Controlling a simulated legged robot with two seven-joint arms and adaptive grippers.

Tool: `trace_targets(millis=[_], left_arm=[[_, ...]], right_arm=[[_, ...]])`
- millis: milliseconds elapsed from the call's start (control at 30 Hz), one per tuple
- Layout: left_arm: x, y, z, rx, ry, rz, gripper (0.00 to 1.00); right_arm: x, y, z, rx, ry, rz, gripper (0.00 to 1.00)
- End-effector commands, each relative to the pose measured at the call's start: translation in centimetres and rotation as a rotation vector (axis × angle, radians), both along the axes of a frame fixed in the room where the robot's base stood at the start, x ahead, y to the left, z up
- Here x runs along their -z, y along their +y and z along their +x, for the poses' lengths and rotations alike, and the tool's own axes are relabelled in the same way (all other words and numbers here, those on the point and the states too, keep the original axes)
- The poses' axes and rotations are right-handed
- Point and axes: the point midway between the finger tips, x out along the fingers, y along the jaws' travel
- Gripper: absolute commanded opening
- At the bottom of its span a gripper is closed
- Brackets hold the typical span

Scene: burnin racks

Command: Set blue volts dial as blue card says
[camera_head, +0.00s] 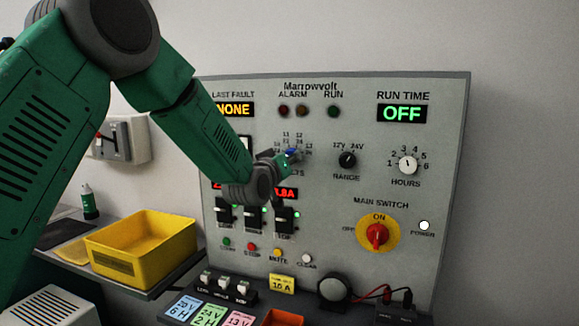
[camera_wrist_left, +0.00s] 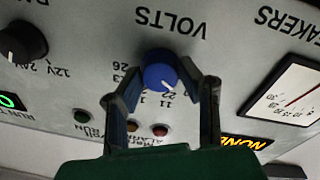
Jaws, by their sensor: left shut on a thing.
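The blue volts dial (camera_head: 292,153) is on the upright grey panel, ringed by small printed numbers. In the left wrist view the dial (camera_wrist_left: 157,70) shows upside down, its white pointer towards the picture's lower right; the exact number is hard to read. My left gripper (camera_head: 284,160) has its fingers on either side of the dial; in the left wrist view the gripper (camera_wrist_left: 166,84) is shut on it. The blue card (camera_head: 183,308) lies at the front left, with small text that seems to read 20 V, 6 H. My right gripper is not in view.
The panel also has a black range knob (camera_head: 347,160), a white hours knob (camera_head: 408,164) and a red main switch (camera_head: 377,236). Green (camera_head: 208,314) and pink (camera_head: 240,319) cards lie beside the blue one. A yellow bin (camera_head: 140,245) stands left.

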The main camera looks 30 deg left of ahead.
Motion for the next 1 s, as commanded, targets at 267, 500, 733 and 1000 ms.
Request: trace_targets(millis=[267, 500, 733, 1000], left_arm=[[0.73, 0.05, -0.1, -0.002, -0.018, -0.133, 0.03], [0.71, 0.02, -0.1, -0.002, -0.026, -0.173, 0.03], [0.74, 0.03, -0.11, -0.002, -0.025, -0.179, 0.03], [0.68, 0.05, -0.1, -0.003, -0.027, -0.176, 0.51]], right_arm=[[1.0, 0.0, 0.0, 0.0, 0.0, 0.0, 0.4], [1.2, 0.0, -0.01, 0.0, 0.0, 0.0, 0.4], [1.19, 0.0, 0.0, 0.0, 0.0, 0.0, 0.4], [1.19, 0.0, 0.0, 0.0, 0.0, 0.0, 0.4]])
